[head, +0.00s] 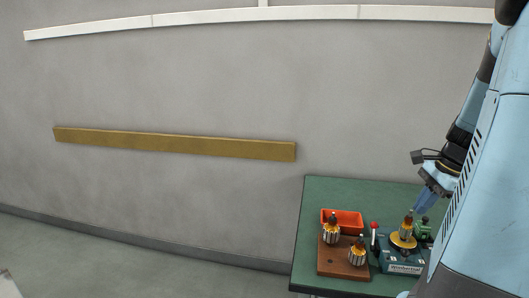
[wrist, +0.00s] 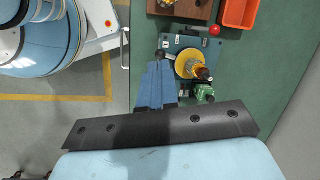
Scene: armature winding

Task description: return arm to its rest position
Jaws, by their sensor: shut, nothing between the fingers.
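My gripper (head: 422,208) is at the right of the head view, with its blue fingers closed together and empty. It hangs above the right part of the green table, near the winding machine. The wrist view shows the closed fingers (wrist: 158,68) over the left edge of the machine's teal base (wrist: 172,45). I cannot tell the exact height of the fingers above it. Much of my blue arm and body covers the right side of the head view.
The winding machine (head: 399,267) holds an armature (head: 407,227) above a yellow disc. A red-knobbed lever (head: 374,226) stands at its left. A wooden block (head: 335,268) with two armatures and an orange tray (head: 350,215) are further left. The table's back-left area (head: 325,190) is clear.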

